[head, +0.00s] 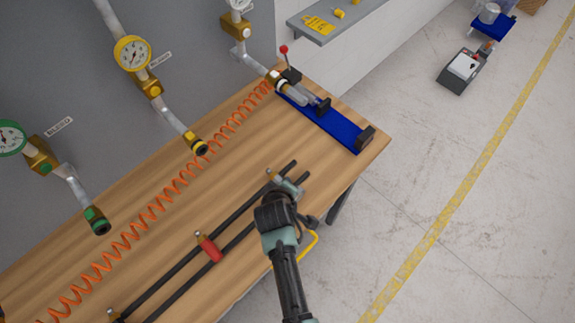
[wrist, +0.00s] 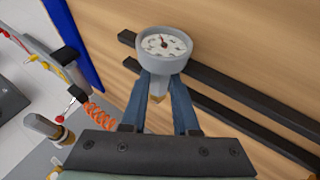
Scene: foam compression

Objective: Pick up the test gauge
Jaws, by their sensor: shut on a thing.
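The test gauge (wrist: 164,46) is small and round, with a white dial, a dark needle and a grey rim. In the wrist view it sits at the tips of my gripper (wrist: 163,82), its dial facing the camera. The two blue-grey fingers are shut on it from both sides, and the brass stem below the dial shows between them. In the head view my gripper (head: 287,183) is over the far end of two dark rails near the table's front edge. The gauge is too small there to make out clearly. I cannot tell whether it still touches the rails.
A red fitting (head: 209,248) sits on the dark rails (head: 172,283). A blue fixture (head: 345,131) with a cylinder stands at the table's back right. An orange coiled hose (head: 160,200) crosses the wooden table. Wall pipes carry a yellow gauge (head: 132,53) and a green gauge (head: 10,138).

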